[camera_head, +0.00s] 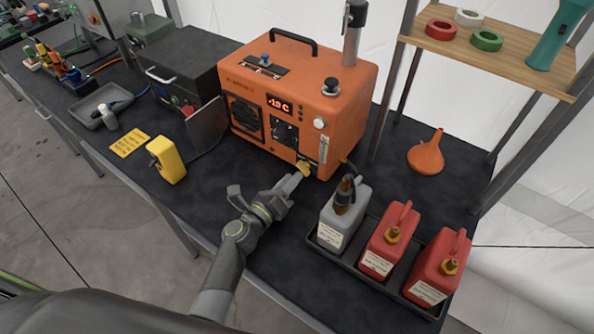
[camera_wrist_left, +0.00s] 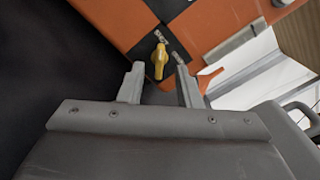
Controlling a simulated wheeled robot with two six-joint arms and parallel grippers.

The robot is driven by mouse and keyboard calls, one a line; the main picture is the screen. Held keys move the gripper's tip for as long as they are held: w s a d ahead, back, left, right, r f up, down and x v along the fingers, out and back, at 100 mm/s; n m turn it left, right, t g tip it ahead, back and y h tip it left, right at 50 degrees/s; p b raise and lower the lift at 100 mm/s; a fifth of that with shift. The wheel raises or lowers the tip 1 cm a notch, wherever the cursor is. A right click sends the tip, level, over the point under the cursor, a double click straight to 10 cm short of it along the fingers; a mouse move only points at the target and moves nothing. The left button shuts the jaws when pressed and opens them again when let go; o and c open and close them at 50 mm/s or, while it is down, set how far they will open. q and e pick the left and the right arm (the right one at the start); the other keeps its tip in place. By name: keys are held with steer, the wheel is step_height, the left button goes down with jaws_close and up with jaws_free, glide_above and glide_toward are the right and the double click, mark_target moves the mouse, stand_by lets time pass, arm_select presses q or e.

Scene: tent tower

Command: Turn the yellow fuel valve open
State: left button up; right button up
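The yellow fuel valve (camera_head: 304,166) sits low on the front right of the orange heater unit (camera_head: 345,120). My left gripper (camera_head: 297,178) is right at the valve and partly covers it in the head view. In the left wrist view the yellow valve handle (camera_wrist_left: 160,60) shows between the tips of my left gripper (camera_wrist_left: 160,72). The fingers are apart, one on each side of the handle, with a gap to each. The handle points roughly towards the gripper. My right gripper is not in view.
A black tray (camera_head: 350,262) with a grey can (camera_head: 340,225) and two red cans (camera_head: 383,250) stands right of my left arm. An orange funnel (camera_head: 427,157) lies behind. A yellow device (camera_head: 167,160) stands left on the dark table. A wooden shelf (camera_head: 500,52) is at right.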

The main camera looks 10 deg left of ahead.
mark_target(304, 168)
arm_select(q)
steer(key=shift+x, duration=1.85)
steer(key=shift+c, duration=0.4)
jaws_close()
